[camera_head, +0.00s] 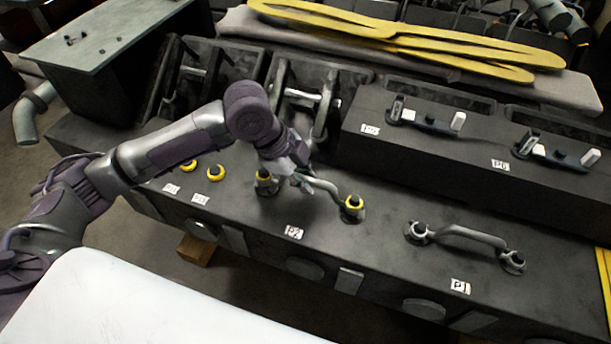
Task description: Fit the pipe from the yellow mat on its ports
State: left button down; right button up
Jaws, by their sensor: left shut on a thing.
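My left gripper (299,178) is shut on a bent grey pipe (325,187), near the pipe's left end. The pipe lies along the dark engine block at the label P2 (294,232). Its right end is at the right port (353,207), which shows a yellow ring. Its left end is close to the left port (264,181), also yellow-ringed, and is partly hidden by my gripper. I cannot tell whether either end is fully seated. My right gripper is out of view.
Another pipe (470,236) sits on two ports by the label P1 (460,286). Two yellow rings (189,168) lie left of my gripper. Raised housings with levers (430,122) stand behind. A white surface (130,305) is in front. Flat yellow pieces (460,50) lie at the back.

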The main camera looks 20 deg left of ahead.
pick_arm(q)
jog(key=shift+f, duration=0.85)
dwell(0.4)
dwell(0.4)
jog(key=c, duration=1)
grip_release()
jog(key=shift+c, duration=0.2)
jog(key=v, duration=1.2)
